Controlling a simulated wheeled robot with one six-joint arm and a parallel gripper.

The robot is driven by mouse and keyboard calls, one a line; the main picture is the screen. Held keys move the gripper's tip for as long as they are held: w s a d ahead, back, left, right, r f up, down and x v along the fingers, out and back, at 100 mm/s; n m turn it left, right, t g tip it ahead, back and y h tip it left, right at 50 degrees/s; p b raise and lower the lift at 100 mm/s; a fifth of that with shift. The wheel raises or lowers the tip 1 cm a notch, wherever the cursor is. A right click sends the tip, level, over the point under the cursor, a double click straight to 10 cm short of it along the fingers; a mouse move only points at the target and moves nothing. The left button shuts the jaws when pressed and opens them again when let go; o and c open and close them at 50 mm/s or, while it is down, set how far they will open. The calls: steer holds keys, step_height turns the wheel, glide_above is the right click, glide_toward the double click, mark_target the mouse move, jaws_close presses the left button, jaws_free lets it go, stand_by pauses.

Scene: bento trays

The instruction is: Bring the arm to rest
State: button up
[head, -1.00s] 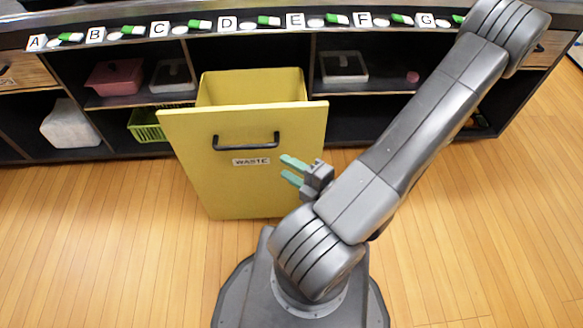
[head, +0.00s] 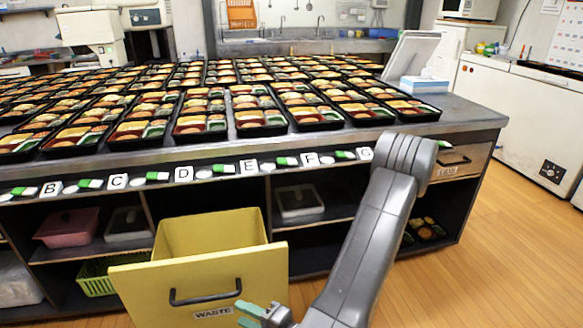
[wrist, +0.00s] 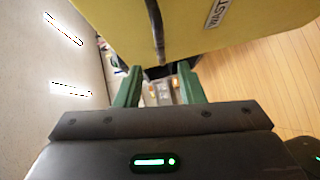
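My gripper (head: 252,314) shows at the bottom of the head view, in front of the yellow waste drawer (head: 205,290). Its two green fingers are apart in the wrist view (wrist: 160,88), with nothing between them. The arm is folded, with its elbow raised to the right of the drawer. The drawer is pulled out, and its front with a black handle and WASTE label also fills the top of the wrist view (wrist: 215,35). I cannot tell from these frames whether the fingers touch the drawer front.
The counter (head: 478,113) holds many filled black bento trays. Lettered labels and small green-and-white items line its front edge. Shelves below hold a pink bin (head: 68,228) and a green basket (head: 97,277). Wooden floor (head: 500,240) is free at the right.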

mark_target(217, 298)
steer(key=b+x, duration=0.1)
steer(key=x, duration=0.8)
stand_by(0.3)
steer(key=shift+a, duration=0.15)
stand_by(0.3)
steer(key=shift+p+v, duration=0.9)
steer(key=shift+v, duration=4.9)
steer(key=b+x, duration=0.2)
steer(key=x, duration=1.1)
steer(key=shift+w+a, duration=0.25)
steer(key=shift+a, duration=0.1)
steer(key=shift+w, duration=0.35)
